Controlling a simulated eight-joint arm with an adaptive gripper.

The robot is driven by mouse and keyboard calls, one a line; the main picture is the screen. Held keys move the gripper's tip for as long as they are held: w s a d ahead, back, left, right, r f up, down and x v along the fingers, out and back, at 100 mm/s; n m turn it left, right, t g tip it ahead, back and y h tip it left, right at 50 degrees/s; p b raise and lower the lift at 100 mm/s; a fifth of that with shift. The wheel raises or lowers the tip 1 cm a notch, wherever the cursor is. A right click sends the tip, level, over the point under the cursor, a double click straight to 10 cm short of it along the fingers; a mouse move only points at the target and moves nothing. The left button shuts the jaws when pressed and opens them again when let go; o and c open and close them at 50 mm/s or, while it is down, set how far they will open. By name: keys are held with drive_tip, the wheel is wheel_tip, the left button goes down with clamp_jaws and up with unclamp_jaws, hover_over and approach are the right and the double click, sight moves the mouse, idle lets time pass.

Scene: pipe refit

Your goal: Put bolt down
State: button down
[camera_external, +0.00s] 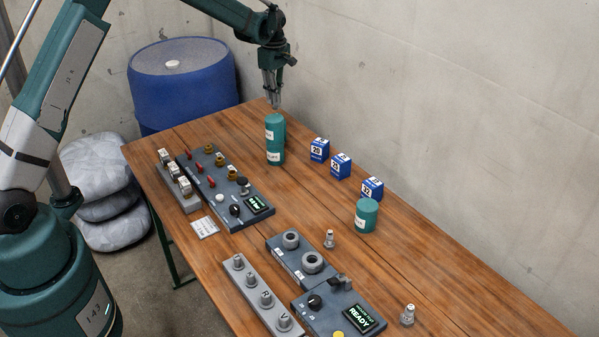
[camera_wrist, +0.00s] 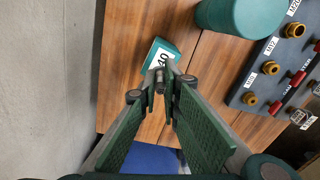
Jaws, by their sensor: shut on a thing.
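My gripper (camera_external: 275,104) is above the far end of the wooden table, just over a teal container. In the wrist view my gripper (camera_wrist: 162,88) is shut on a small grey metal bolt (camera_wrist: 160,76), held between its fingertips. A teal piece with a white number label (camera_wrist: 162,54) shows just beyond the fingertips; the bolt partly overlaps it in the picture. I cannot tell whether they touch. In the external view the bolt is too small to make out.
Teal containers (camera_external: 275,152) stand below my gripper. Blue numbered boxes (camera_external: 340,166) and another teal container (camera_external: 366,216) stand along the right. A dark panel (camera_external: 226,186) with brass fittings lies left. A blue drum (camera_external: 184,90) stands behind the table.

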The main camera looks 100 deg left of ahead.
drive_tip(key=shift+f, duration=1.85)
drive_tip(key=shift+f, duration=0.15)
drive_tip(key=c, duration=2.6)
unclamp_jaws()
drive_tip(key=shift+o, duration=0.2)
wheel_tip(320, 180, up, 12)
drive_tip(key=shift+r, duration=0.2)
